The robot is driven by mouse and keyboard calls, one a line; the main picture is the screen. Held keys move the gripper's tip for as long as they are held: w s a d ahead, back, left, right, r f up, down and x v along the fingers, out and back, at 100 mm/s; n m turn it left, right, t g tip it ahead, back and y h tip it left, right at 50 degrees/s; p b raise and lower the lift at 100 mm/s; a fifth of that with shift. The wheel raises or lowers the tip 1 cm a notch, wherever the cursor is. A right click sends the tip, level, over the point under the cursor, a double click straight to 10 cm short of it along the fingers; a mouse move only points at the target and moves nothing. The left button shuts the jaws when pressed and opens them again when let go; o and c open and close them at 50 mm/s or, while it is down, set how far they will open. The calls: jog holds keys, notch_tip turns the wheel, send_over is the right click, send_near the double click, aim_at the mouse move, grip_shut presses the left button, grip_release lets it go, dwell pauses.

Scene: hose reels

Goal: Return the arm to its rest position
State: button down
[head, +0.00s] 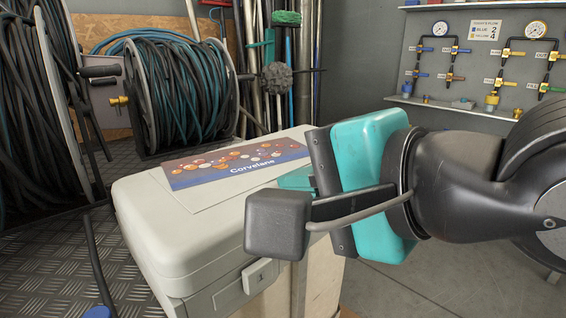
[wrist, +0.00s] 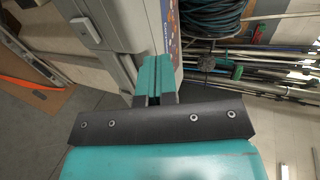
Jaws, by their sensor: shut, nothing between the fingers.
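My gripper (head: 298,181) reaches in from the right in the head view, teal and black, in front of and over the right side of a pale grey case. In the wrist view its teal fingers (wrist: 153,76) are together with nothing between them. My dark arm runs from the gripper to the right edge of the head view. Whether the gripper touches the case cannot be told.
The grey case (head: 180,235) has a "Corvelane" picture sheet (head: 235,163) on its lid. Hose reels (head: 180,95) stand behind at left. Poles and brushes (head: 287,60) lean at the back. A gauge panel (head: 490,50) hangs at right. Floor (head: 400,285) shows clear at lower right.

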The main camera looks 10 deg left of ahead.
jog(key=s+d+f+n+g+h, duration=0.2)
jog(key=d+f+n+g+h, duration=0.15)
jog(key=d+f+n, duration=0.35)
jog(key=s+d+f+n+g+h, duration=0.3)
jog(key=d+f+n+g, duration=0.2)
jog(key=d+n, duration=0.35)
notch_tip(320, 180, up, 26)
jog(key=p, duration=2.6)
jog(key=shift+d, duration=0.25)
jog(key=shift+w+m, duration=0.1)
jog(key=shift+m, duration=0.15)
